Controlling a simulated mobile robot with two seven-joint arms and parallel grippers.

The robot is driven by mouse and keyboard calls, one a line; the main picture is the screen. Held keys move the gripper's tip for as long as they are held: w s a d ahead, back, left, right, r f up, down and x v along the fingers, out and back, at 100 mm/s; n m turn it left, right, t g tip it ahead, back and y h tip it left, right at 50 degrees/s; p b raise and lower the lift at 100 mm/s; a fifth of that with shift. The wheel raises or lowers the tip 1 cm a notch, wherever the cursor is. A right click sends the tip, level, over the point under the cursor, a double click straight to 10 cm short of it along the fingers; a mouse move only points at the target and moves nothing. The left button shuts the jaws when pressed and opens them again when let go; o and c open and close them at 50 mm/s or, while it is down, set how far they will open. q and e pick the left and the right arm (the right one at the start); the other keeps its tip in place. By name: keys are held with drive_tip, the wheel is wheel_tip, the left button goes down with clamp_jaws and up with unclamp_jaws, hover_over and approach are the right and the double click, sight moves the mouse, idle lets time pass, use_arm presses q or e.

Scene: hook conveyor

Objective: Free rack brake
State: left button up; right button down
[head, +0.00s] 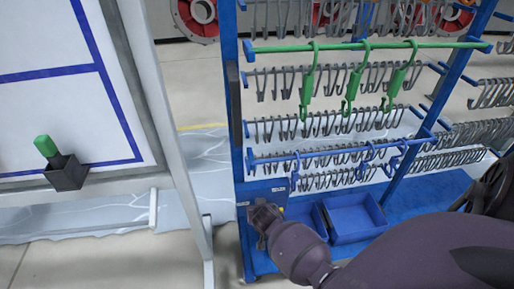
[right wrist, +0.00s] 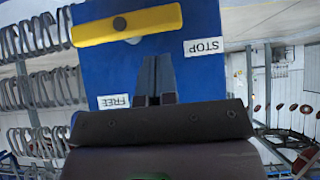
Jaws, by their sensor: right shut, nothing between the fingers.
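The rack brake shows in the right wrist view as a yellow lever (right wrist: 150,21) on a blue plate (right wrist: 195,80). The lever lies across the plate's upper part, slightly tilted, with a dark pivot left of its middle. Its right end is above the upside-down STOP label (right wrist: 203,46). The upside-down FREE label (right wrist: 113,101) is lower left. My right gripper (right wrist: 156,62) is shut and empty in front of the plate, below the lever in the picture and apart from it. In the head view the right gripper (head: 262,213) is at the blue rack's (head: 240,160) lower left corner, covering most of the brake.
Several grey hooks hang on the rack's bars, with green hooks (head: 352,92) on the upper green bar. Blue bins (head: 352,238) stand on the rack's base, right of my gripper. A whiteboard (head: 50,110) with a green marker (head: 45,146) in a holder is at left.

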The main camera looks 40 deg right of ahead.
use_arm(q)
drive_tip(key=shift+w+d+r+b, duration=0.15)
drive_tip(key=shift+w+d+b, duration=0.05)
drive_tip(key=shift+w+b, duration=0.1)
use_arm(e)
wheel_tip(320, 180, down, 2)
drive_tip(key=shift+f, duration=0.1)
use_arm(q)
drive_tip(key=shift+s+f, duration=0.1)
drive_tip(key=shift+f, duration=0.1)
use_arm(e)
drive_tip(key=shift+f, duration=0.1)
use_arm(q)
drive_tip(key=shift+a, duration=0.65)
use_arm(e)
drive_tip(key=shift+f, duration=0.1)
